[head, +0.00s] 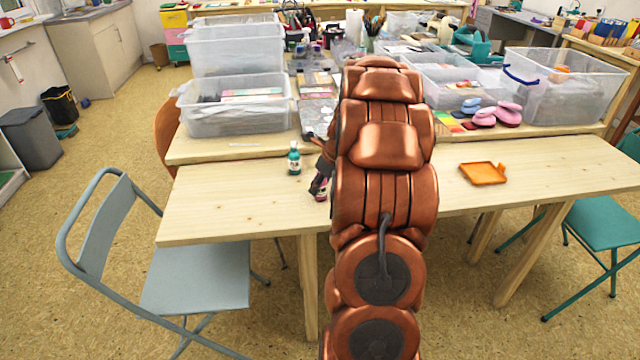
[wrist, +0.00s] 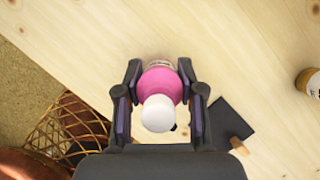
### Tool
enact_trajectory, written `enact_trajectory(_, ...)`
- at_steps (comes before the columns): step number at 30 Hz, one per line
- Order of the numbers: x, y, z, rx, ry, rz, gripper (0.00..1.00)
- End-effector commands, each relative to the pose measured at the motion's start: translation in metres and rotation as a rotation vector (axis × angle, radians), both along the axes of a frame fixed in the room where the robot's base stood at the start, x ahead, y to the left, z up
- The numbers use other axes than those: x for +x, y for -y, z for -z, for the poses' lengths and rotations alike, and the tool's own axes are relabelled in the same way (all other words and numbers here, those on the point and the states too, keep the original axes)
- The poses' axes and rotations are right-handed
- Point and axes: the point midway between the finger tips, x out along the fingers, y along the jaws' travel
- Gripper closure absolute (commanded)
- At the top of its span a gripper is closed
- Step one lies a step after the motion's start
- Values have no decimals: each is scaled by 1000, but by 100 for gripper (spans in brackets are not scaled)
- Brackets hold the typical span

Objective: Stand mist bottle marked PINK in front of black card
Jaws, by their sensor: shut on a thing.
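The pink mist bottle (wrist: 160,85) with a white cap is between the fingers of my gripper (wrist: 160,103) in the wrist view. The gripper is shut on it, one finger on each side. In the head view my gripper (head: 320,182) is over the near table, left of my arm, and a little of the pink bottle (head: 322,195) shows below it. I cannot tell whether its base touches the table. A black card (wrist: 232,117) lies on the wood right of the gripper in the wrist view; my arm and gripper hide it in the head view.
A teal bottle (head: 294,160) with a white cap stands left of my gripper. A small tan piece (wrist: 238,146) is beside the card. An orange tray (head: 483,173) lies to the right.

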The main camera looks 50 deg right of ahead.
Motion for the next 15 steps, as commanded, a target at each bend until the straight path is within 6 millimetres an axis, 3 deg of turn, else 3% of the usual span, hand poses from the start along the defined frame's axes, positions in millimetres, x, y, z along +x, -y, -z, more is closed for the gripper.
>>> enact_trajectory(8,0,0,0,-1,1,0,98)
enact_trajectory(9,0,0,1,-1,1,0,61)
enact_trajectory(15,0,0,1,-1,1,-1,40)
